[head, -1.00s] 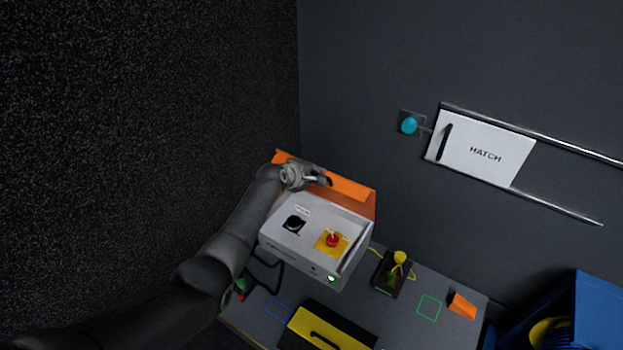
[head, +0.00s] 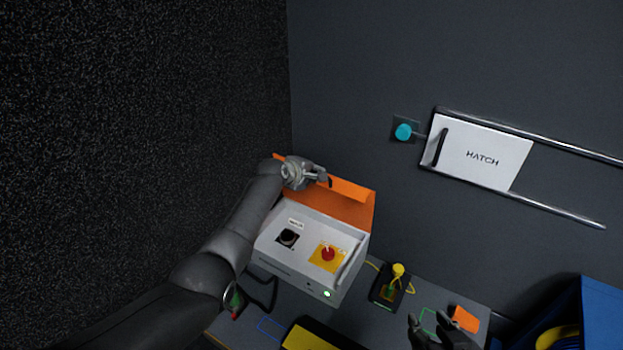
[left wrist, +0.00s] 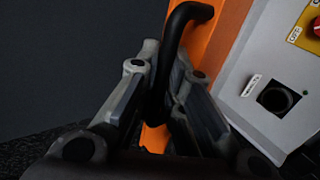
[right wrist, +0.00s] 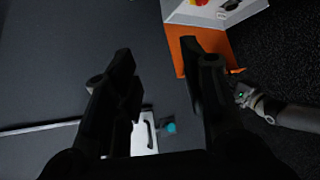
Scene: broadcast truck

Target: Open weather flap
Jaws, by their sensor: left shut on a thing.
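The orange weather flap (head: 345,201) stands raised along the back edge of a white control box (head: 292,270). My left gripper (head: 318,178) is at the flap's upper left part. In the left wrist view, its fingers (left wrist: 160,105) are shut on the flap's black handle (left wrist: 190,12), with orange flap (left wrist: 228,30) beside it. Under the flap, the box's black knob (head: 288,237) and red button (head: 328,254) on a yellow plate are exposed. My right gripper (head: 432,325) is at the lower right of the head view, empty; its fingers (right wrist: 160,75) are spread apart in the right wrist view.
A yellow-topped joystick (head: 397,272) and an orange block (head: 465,318) are on the bench right of the box. A yellow case (head: 310,340) is in front. A white hatch (head: 485,155) on rails and a cyan knob (head: 403,132) are on the wall. A blue bin (head: 603,315) stands right.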

